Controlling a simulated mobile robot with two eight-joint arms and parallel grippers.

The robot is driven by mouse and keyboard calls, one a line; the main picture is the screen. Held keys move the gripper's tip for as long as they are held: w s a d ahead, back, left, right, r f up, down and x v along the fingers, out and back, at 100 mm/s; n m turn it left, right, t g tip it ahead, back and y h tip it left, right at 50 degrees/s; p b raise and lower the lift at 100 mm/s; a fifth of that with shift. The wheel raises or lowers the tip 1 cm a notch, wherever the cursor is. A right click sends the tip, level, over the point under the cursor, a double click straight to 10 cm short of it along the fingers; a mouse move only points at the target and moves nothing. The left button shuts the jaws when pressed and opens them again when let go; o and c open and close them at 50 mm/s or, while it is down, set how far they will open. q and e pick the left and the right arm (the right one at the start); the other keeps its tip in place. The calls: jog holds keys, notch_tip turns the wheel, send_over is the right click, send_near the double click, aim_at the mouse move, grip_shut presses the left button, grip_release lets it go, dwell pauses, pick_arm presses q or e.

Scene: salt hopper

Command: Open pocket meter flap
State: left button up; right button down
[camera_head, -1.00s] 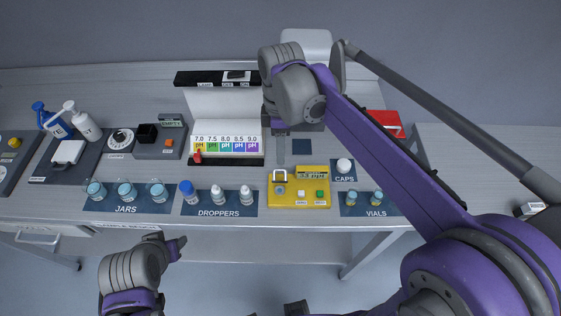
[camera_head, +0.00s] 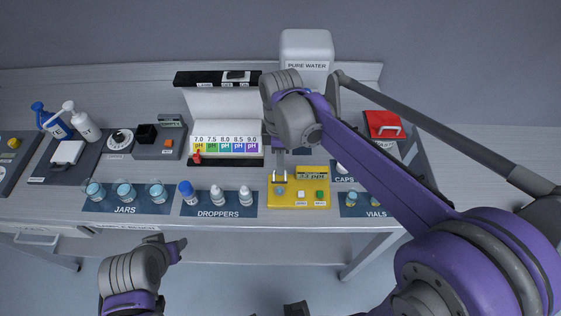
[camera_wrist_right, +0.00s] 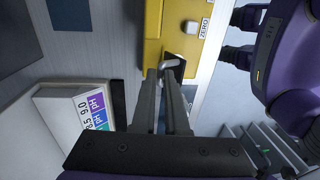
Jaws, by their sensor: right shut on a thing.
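How far the flap is raised is hard to tell. My left gripper (camera_head: 178,249) hangs empty before the bench; its jaw opening is unclear.
Dropper bottles (camera_head: 217,196) stand left of the meter, vials (camera_head: 351,199) right of it, partly behind my right arm. A pH chart stand (camera_head: 226,118) is behind left. A pure water container (camera_head: 306,48) and a red box (camera_head: 383,124) are at the back.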

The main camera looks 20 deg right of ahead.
jog(key=shift+w+d+f+g+y+b, duration=0.2)
jog(key=shift+w+g+b, duration=0.2)
jog(key=shift+g, duration=0.15)
jog(key=shift+w+d+f+g+y+b, duration=0.1)
jog(key=shift+w+f+g+b, duration=0.1)
jog(key=shift+w+g+b, duration=0.3)
jog(key=shift+w+f+g+y, duration=0.1)
jog(key=shift+w+g+y, duration=0.25)
jog(key=shift+g, duration=0.6)
pick_arm(q)
jog(key=f, duration=0.1)
jog(key=s+f, duration=0.1)
jog(key=f, duration=0.1)
jog(key=shift+s+f, duration=0.1)
pick_arm(e)
jog(key=c, duration=0.9)
grip_release()
jog(key=shift+c, duration=0.2)
